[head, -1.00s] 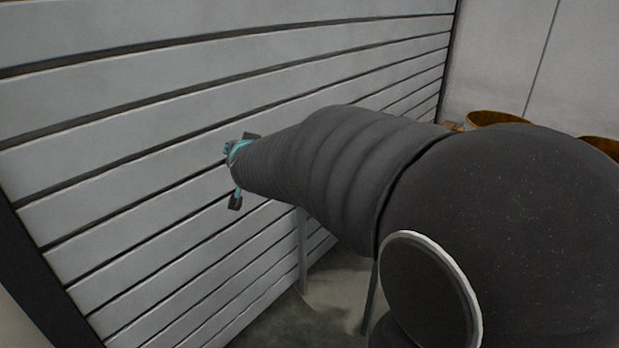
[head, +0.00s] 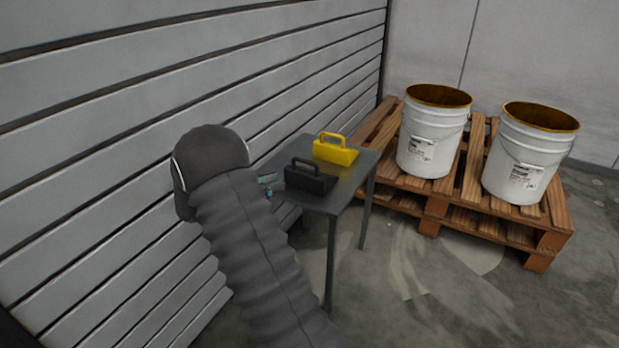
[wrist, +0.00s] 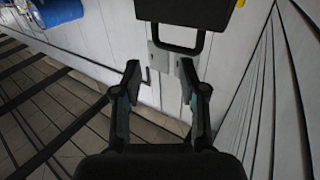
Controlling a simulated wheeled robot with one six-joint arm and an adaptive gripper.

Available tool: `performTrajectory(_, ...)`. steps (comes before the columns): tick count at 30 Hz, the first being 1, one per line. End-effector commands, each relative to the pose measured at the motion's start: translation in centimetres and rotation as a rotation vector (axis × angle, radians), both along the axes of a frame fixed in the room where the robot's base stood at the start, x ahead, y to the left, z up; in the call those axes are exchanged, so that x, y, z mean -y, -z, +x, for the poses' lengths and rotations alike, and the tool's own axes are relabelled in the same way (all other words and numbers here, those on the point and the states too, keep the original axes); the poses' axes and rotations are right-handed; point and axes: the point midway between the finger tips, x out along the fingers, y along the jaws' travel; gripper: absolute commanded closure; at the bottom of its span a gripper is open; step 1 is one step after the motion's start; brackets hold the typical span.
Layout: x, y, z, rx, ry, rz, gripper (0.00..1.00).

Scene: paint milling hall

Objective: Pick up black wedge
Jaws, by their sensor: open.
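The black wedge (head: 310,181) with a loop handle stands on a small dark table (head: 345,190), at its near side in the head view. In the wrist view the wedge (wrist: 185,12) is at the top edge, partly cut off, its handle reaching down toward my fingertips. My gripper (wrist: 160,68) is open, with nothing between the fingers. In the head view only a small teal part of my gripper (head: 267,183) shows, just left of the wedge; my arm hides the rest. I cannot tell whether a finger touches the handle.
A yellow wedge (head: 336,152) stands behind the black one on the table. A slatted grey wall (head: 120,90) runs close along the left. A wooden pallet (head: 437,208) with two white buckets (head: 433,132) (head: 525,152) is at right. A blue object (wrist: 55,12) shows in the wrist view.

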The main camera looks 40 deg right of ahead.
Motion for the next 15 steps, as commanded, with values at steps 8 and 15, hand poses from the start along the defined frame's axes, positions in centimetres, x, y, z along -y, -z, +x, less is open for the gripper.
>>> performTrajectory(8,3.6,0.1,-1.1,-0.010,0.024,-0.006,0.58)
performTrajectory(15,7.3,0.2,-1.8,-0.009,0.020,-0.005,0.58)
